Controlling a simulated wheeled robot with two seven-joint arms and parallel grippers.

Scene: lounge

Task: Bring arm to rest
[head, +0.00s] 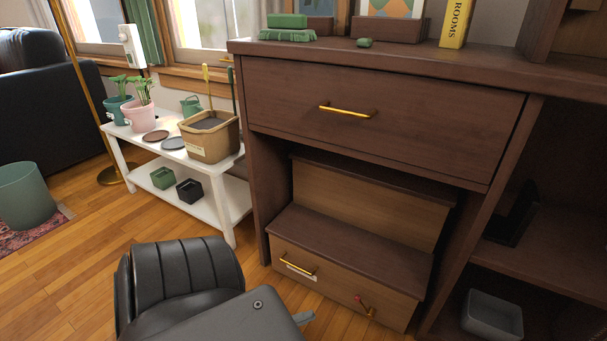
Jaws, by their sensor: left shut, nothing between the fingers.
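My left arm comes in at the bottom, with a dark ribbed link and a flat grey link. Only a small grey tip of my left gripper (306,318) shows past the end of that link, in front of the lower drawer. The gripper is shut, and I see nothing held in it. Most of it is hidden behind the arm. My right gripper is not in view.
A dark wood cabinet (400,125) stands close ahead. Its lower drawer (345,285) has a brass handle and a small red piece. A white plant bench (235,205) stands left, holding pots and a brown planter (209,138). Wood floor (80,280) is free at left.

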